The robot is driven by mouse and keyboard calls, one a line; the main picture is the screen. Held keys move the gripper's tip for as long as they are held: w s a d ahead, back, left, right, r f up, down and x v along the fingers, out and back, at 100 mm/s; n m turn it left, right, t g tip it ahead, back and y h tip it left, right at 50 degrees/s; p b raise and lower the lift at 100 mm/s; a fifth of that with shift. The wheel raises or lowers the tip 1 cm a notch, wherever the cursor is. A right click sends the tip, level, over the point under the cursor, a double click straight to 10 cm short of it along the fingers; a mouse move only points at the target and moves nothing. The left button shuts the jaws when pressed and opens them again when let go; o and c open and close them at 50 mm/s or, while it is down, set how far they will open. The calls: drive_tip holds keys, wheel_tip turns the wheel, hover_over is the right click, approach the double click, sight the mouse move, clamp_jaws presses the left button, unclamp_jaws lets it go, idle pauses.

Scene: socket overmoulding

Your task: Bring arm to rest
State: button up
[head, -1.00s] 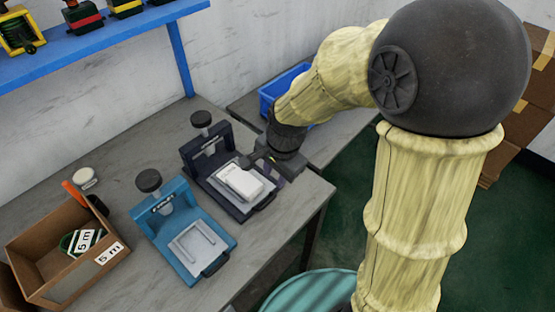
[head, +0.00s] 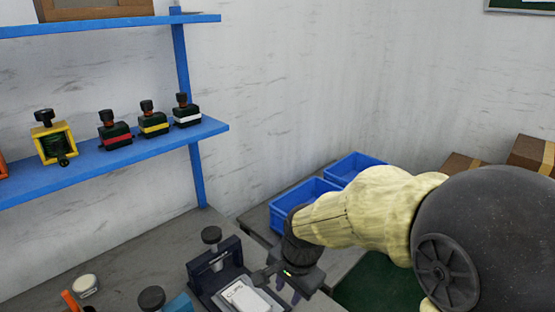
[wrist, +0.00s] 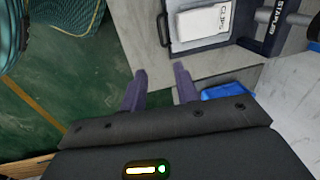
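My gripper (head: 287,287) is at the lower middle of the head view, just right of a dark clamp fixture (head: 215,270) that holds a white block marked CLIPS (head: 244,297). In the wrist view my gripper (wrist: 160,82) shows two purple-grey fingers set apart with nothing between them. The fixture (wrist: 225,42) and the white block (wrist: 203,20) lie beyond the fingertips, apart from them. My covered arm reaches in from the right of the head view.
Two blue bins (head: 300,205) stand behind my gripper. A blue shelf (head: 120,155) on the left carries several small moulds (head: 114,130). A white-lidded jar (head: 85,285) and a blue fixture (head: 178,305) are at the lower left. Cardboard boxes (head: 530,155) are at the right.

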drive_tip(key=s+d+r+n+p, duration=0.2)
drive_tip(key=d+r+n+p, duration=0.1)
drive_tip(key=d, duration=0.3)
drive_tip(key=s+d+r+n+t+h+p, duration=0.1)
drive_tip(key=s+d+r+n+p, duration=0.1)
drive_tip(key=d+n+p, duration=0.3)
drive_tip(key=shift+s+d+r+n+p, duration=0.3)
drive_tip(key=shift+s+d+r+p, duration=0.1)
drive_tip(key=shift+s+d+p, duration=0.25)
drive_tip(key=shift+r, duration=0.1)
drive_tip(key=shift+w, duration=0.2)
drive_tip(key=shift+s+a, duration=0.15)
drive_tip(key=shift+s, duration=0.05)
